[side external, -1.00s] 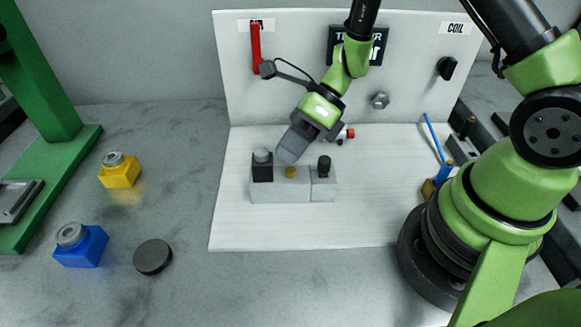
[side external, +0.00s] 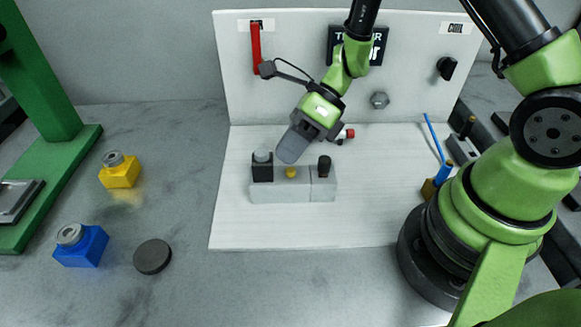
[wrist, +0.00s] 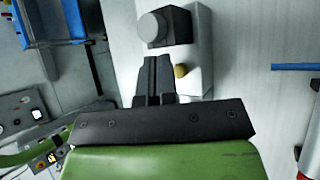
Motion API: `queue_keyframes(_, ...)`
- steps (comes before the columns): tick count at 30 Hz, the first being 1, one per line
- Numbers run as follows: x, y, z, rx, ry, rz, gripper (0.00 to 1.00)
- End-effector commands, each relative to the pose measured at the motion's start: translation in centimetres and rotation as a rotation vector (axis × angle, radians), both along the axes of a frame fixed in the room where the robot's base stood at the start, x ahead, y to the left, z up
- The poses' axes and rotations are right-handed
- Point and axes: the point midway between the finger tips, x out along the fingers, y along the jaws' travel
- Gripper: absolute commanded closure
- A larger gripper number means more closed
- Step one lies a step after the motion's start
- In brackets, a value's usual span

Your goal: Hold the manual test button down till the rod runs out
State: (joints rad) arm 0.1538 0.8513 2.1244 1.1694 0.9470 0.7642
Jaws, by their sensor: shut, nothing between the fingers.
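A light grey block (side external: 263,189) stands on the white base board, with a black housing (side external: 262,173) and round grey cap (side external: 262,156) at its left end. A small yellow button (side external: 291,172) is in the middle and a black knob (side external: 324,163) at the right. No lettering shows which is the manual test button. My gripper (side external: 288,158) is shut and empty, its tips just above and behind the yellow button. In the wrist view, my fingers (wrist: 157,62) are beside the yellow button (wrist: 181,70); contact cannot be told. No part is clearly the rod.
An upright white panel (side external: 290,90) behind carries a red lever (side external: 256,48) and a black switch (side external: 446,68). A blue stick (side external: 434,137) stands at the right. Yellow (side external: 119,175) and blue (side external: 81,250) blocks and a dark disc (side external: 153,257) lie left. The front is clear.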

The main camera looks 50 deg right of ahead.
Motion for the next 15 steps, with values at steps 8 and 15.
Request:
queue_keyframes(8,-0.01,0.00,-0.64,-0.001,0.001,0.001,1.00)
queue_keyframes(15,-0.01,-0.01,-0.87,-0.001,0.001,0.001,1.00)
